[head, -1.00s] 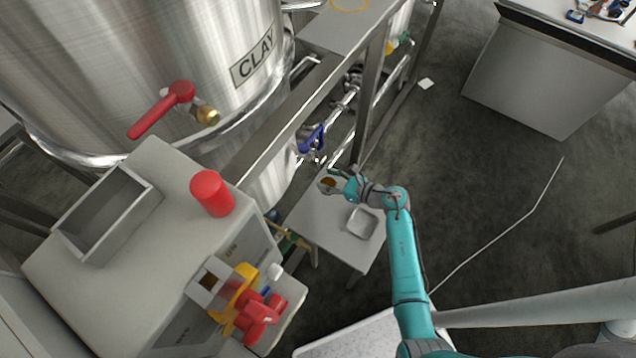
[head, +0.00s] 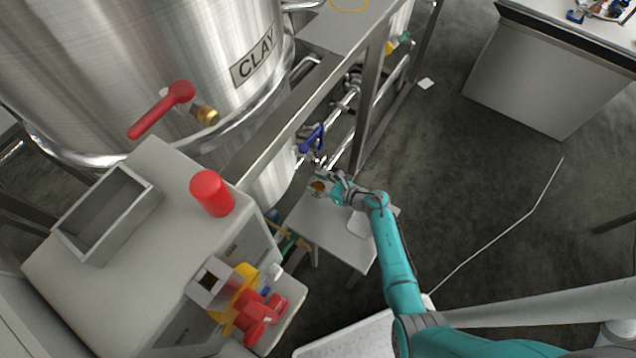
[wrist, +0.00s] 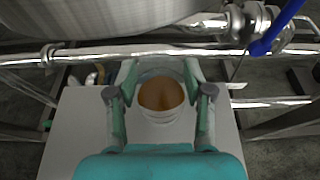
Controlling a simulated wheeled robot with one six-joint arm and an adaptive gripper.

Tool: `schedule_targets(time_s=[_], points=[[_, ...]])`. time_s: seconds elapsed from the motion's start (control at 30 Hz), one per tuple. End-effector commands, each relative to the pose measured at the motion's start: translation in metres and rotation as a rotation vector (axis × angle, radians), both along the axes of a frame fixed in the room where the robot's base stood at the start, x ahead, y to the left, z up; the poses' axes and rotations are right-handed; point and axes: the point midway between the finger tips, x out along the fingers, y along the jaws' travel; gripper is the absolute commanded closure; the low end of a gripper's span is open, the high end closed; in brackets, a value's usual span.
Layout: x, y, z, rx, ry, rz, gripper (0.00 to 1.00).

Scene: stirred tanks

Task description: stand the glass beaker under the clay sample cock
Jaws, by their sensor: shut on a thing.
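My gripper (head: 328,182) is shut on the glass beaker (wrist: 160,113), which is upright between the fingers (wrist: 160,92) in the wrist view. Brown-orange content shows inside it. In the head view the beaker (head: 318,187) is small and partly hidden by the gripper. It is over the far part of a small white table (head: 325,236); I cannot tell if it touches the top. A blue-handled cock (head: 312,138) is on the pipework below the tank marked CLAY (head: 255,55). Its blue handle also shows upper right in the wrist view (wrist: 276,30).
A red-handled valve with a brass end (head: 205,115) is on the tank wall. A grey cabinet (head: 150,210) with a red cylinder (head: 211,193) stands at left. A steel frame post (head: 368,100) rises near the arm. A shallow tray (head: 358,224) sits on the table, partly hidden.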

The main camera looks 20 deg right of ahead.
Motion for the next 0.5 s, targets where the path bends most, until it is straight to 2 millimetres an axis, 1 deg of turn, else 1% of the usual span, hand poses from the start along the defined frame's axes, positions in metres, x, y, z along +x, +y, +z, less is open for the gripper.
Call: schedule_targets(time_s=[0.2,0.23,0.27,0.3,0.33,0.5], points=[[0.0001,-0.0002,-0.0024,0.0,0.0,0.0,0.93],[-0.0002,-0.0001,-0.0026,0.0,0.0,0.0,0.44],[-0.0001,-0.0001,-0.0025,0.0,0.0,0.0,0.36],[-0.0002,-0.0001,-0.0024,0.0,0.0,0.0,0.26],[-0.0002,-0.0002,-0.0025,0.0,0.0,0.0,0.24],[-0.0003,-0.0002,-0.0023,0.0,0.0,0.0,0.24]])
